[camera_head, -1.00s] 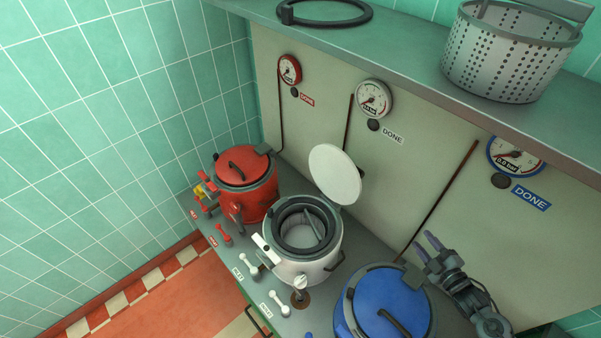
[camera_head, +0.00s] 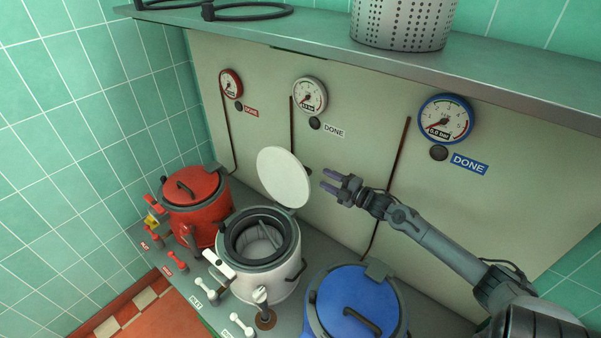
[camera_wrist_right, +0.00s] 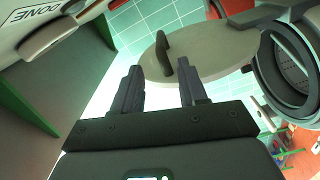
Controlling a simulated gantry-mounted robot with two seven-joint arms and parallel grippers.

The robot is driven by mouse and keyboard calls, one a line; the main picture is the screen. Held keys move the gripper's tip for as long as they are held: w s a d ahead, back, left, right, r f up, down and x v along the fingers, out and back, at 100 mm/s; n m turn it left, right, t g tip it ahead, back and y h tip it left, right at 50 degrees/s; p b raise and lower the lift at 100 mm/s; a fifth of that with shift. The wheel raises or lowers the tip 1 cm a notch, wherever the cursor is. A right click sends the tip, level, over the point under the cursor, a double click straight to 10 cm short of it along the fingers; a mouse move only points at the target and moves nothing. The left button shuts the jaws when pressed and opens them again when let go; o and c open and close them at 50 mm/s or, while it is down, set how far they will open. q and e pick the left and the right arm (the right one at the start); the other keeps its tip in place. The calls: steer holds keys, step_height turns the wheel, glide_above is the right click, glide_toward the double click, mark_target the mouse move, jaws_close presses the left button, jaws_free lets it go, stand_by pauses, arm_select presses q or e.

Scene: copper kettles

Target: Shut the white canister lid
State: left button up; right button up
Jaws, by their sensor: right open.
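The white canister (camera_head: 262,254) stands on the counter between the red and blue ones, its dark-rimmed mouth open. Its round white lid (camera_head: 283,177) is hinged at the back and tilted up. In the right wrist view the lid (camera_wrist_right: 215,52) shows a dark handle (camera_wrist_right: 164,52) on its face, beyond the fingertips. My right gripper (camera_head: 336,186) is open and empty, just right of the raised lid in the head view. In the right wrist view its two fingers (camera_wrist_right: 158,85) point toward the lid; I cannot tell that they touch. My left gripper is not in view.
The red canister (camera_head: 197,203) and blue canister (camera_head: 352,302) flank it, both lidded. Gauges (camera_head: 309,95) and pipes line the back panel. A shelf (camera_head: 300,52) above carries a perforated basket (camera_head: 402,20) and dark rings. Small white valve handles (camera_head: 242,323) stand in front.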

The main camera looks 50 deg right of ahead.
mark_target(309, 170)
steer(key=shift+w+d+b, duration=0.15)
steer(key=shift+w+b, duration=0.15)
steer(key=shift+w, duration=4.95)
jaws_close()
